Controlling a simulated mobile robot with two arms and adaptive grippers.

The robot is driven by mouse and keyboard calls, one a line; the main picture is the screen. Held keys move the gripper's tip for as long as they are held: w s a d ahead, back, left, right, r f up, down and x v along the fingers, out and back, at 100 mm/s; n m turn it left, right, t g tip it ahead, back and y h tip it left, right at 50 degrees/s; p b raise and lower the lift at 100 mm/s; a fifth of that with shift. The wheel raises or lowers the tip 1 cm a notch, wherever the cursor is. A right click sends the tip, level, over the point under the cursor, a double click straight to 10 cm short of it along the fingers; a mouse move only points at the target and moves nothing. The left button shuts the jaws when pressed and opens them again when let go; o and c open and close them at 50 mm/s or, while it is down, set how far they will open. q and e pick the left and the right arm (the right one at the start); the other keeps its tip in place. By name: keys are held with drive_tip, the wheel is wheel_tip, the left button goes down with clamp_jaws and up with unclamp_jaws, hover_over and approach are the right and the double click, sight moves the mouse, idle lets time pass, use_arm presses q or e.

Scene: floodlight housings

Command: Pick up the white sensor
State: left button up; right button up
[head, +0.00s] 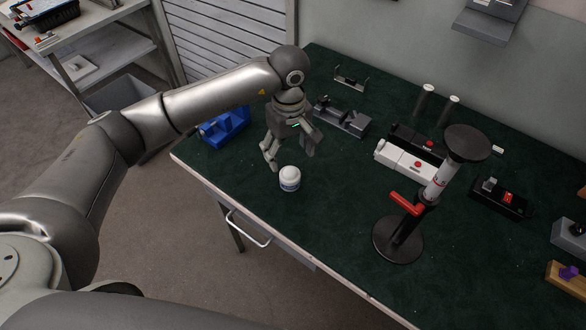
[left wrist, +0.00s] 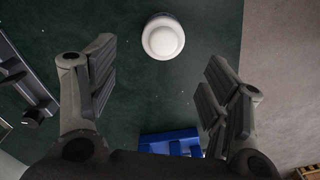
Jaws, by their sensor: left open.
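The white sensor (head: 290,178) is a small, round-topped white cylinder with a blue band low on its side. It stands upright on the green bench top near the front edge. My right gripper is not in view.
A grey fixture (head: 342,118) stands behind the gripper. A white device (head: 404,160) and a black round-based stand (head: 398,240) are to the right. The bench around the sensor is clear.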

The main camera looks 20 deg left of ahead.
sight(290, 173)
use_arm(q)
drive_tip(key=f, duration=0.1)
drive_tip(key=s+f, duration=0.1)
drive_tip(key=f, duration=0.1)
drive_tip(key=shift+d+f+p, duration=0.1)
drive_tip(key=shift+f+p, duration=0.05)
drive_tip(key=shift+p, duration=0.25)
drive_tip(key=shift+w+f, duration=0.1)
drive_tip(key=shift+f, duration=0.2)
drive_tip(key=shift+f+p, duration=0.3)
drive_tip(key=shift+p, duration=0.05)
wheel_tip(290, 173, down, 3)
drive_tip(key=shift+f+p, duration=0.2)
drive_tip(key=shift+p, duration=0.7)
drive_tip(key=shift+f, duration=0.55)
drive_tip(key=c, duration=1.2)
drive_tip(key=shift+c, duration=0.8)
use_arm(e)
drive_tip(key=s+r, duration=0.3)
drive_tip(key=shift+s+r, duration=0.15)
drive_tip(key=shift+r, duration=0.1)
